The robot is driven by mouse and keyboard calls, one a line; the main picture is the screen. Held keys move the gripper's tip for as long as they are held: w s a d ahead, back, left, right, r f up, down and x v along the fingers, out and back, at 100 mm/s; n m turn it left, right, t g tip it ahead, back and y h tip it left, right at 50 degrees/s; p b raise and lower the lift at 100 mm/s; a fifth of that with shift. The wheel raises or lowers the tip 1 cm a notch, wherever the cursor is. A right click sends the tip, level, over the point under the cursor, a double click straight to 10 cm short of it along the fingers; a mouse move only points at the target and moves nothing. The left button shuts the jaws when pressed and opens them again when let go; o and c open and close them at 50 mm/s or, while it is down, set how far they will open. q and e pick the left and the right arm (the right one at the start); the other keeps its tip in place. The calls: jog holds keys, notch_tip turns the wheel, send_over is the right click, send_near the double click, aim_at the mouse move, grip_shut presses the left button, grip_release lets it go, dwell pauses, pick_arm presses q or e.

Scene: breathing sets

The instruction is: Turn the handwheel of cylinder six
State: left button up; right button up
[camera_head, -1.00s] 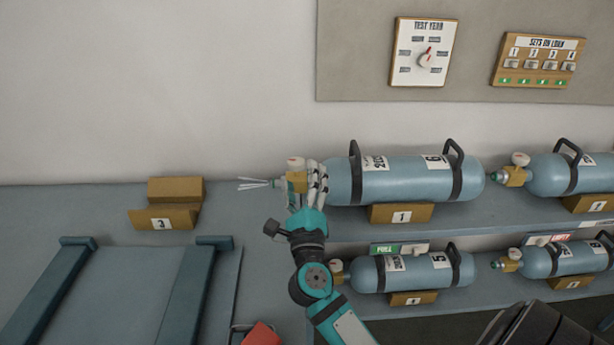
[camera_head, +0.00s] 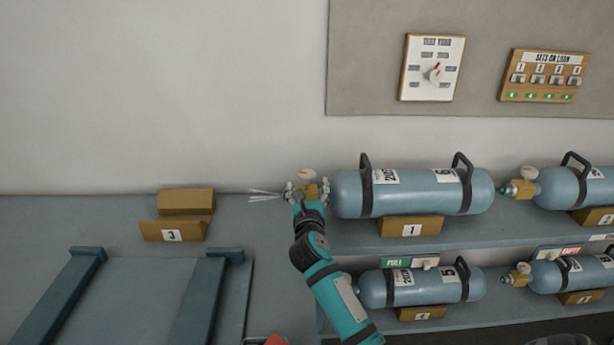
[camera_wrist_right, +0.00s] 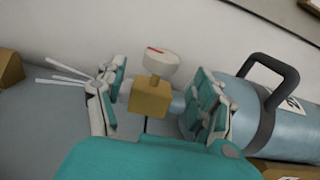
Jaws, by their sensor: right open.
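Cylinder six (camera_head: 415,194) is a blue-grey cylinder with two black handles, lying on the upper shelf on the cradle marked 1. Its brass valve block (camera_wrist_right: 151,98) and round white handwheel with a red mark (camera_wrist_right: 161,63) are at its left end. The handwheel also shows in the head view (camera_head: 307,174). White streaks (camera_head: 265,195) fan out to the left of the valve. My right gripper (camera_head: 307,192) is open, with its fingers on either side of the valve block; the wrist view shows gaps on both sides. My left gripper is out of view.
An empty cradle marked 3 (camera_head: 185,229) stands on the bench at left, behind a blue rack (camera_head: 75,280). Cylinder five (camera_head: 425,287) lies on the lower shelf; more cylinders are at right. A dial board (camera_head: 432,68) and loan board (camera_head: 541,76) hang on the wall.

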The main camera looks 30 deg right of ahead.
aim_at(310, 184)
jog(key=x, duration=0.6)
jog(key=shift+c, duration=0.3)
jog(key=c, duration=1.1)
jog(key=n+t+y+p, duration=0.1)
jog(key=p, duration=0.2)
jog(key=n+y+p, duration=0.1)
jog(key=y+p, duration=0.1)
jog(key=p, duration=0.2)
jog(key=shift+r+n+t, duration=0.25)
jog(key=shift+n+t, duration=0.05)
jog(key=shift+t, duration=0.1)
jog(key=shift+c, duration=0.3)
jog(key=shift+f+y+p, duration=0.1)
jog(key=shift+y+p, duration=0.2)
jog(key=shift+y, duration=0.4)
jog(key=shift+f+n, duration=0.15)
jog(key=shift+n, duration=0.15)
jog(key=shift+f+y, duration=0.15)
jog(key=shift+y, duration=0.15)
